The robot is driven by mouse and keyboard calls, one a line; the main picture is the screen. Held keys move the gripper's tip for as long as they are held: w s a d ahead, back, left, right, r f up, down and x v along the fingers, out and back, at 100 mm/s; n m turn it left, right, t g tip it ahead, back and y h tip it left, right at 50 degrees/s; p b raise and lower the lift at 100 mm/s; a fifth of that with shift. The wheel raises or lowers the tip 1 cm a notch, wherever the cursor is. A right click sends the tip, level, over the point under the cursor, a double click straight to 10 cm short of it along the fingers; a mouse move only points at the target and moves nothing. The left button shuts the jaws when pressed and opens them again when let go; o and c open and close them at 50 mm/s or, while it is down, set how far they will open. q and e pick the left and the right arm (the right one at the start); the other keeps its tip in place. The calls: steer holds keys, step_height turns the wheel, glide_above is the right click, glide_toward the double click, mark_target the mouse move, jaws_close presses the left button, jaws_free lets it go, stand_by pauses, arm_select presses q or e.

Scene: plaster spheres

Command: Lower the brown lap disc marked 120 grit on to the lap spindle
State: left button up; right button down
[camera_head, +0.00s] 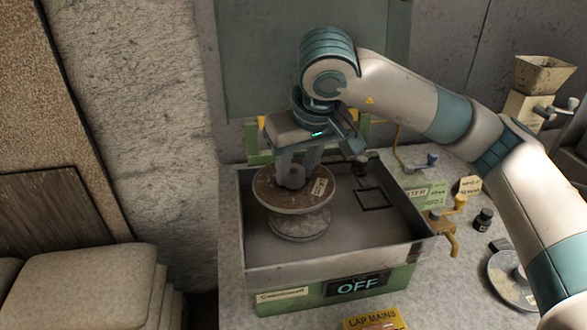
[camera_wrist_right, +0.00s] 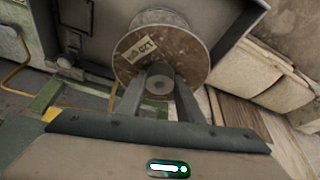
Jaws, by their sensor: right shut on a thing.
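The brown lap disc (camera_head: 272,190) is level over the left part of a metal tray (camera_head: 255,248). A pale label sits on its top; in the wrist view the disc (camera_wrist_right: 194,52) shows the label upside down, reading 120. My right gripper (camera_head: 293,178) is shut on the grey knob at the disc's middle; the wrist view shows the fingers (camera_wrist_right: 159,88) on both sides of the knob (camera_wrist_right: 158,82). A round metal plate (camera_head: 298,229) is below the disc. The lap spindle is hidden under the disc, so I cannot tell whether they touch. My left gripper is out of view.
The tray's raised walls surround the disc. A display on its green front reads OFF (camera_head: 358,286). A brass tap (camera_head: 448,216) stands by the right wall. Another disc (camera_head: 508,278) lies on the bench at right.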

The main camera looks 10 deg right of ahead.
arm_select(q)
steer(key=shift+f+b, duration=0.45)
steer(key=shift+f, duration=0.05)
arm_select(e)
steer(key=shift+s+d, duration=0.15)
steer(key=shift+d, duration=0.4)
arm_select(q)
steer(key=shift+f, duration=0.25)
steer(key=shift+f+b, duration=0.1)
steer(key=shift+b, duration=0.25)
arm_select(e)
steer(key=shift+s, duration=0.1)
